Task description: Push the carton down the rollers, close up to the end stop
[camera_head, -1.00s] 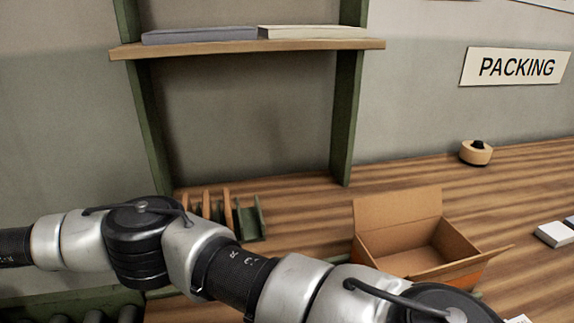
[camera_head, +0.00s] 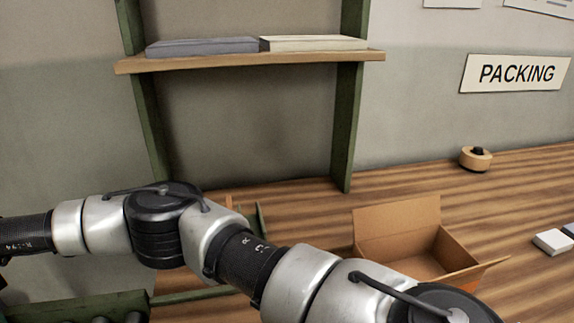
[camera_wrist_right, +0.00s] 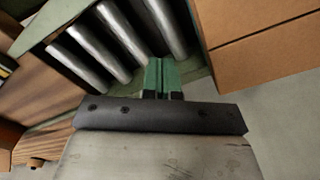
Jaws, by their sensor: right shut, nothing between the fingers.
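In the right wrist view a closed brown carton (camera_wrist_right: 265,42) fills the upper right, partly cut off by the picture edge. Metal rollers (camera_wrist_right: 118,32) in a green frame lie to its left. My right gripper (camera_wrist_right: 163,62) is shut and empty, its green fingers over the rollers just left of the carton. I cannot tell whether they touch it. In the head view only a little of the rollers (camera_head: 100,320) shows at the lower left, and an arm of mine crosses the lower part. No end stop can be made out. My left gripper is not in view.
An open, empty box (camera_head: 397,220) stands on the wooden bench (camera_head: 520,195). A tape roll (camera_head: 475,158) and small white boxes (camera_head: 551,241) lie to its right. A shelf (camera_head: 250,61) holds flat stacks. Bench space between tape and box is clear.

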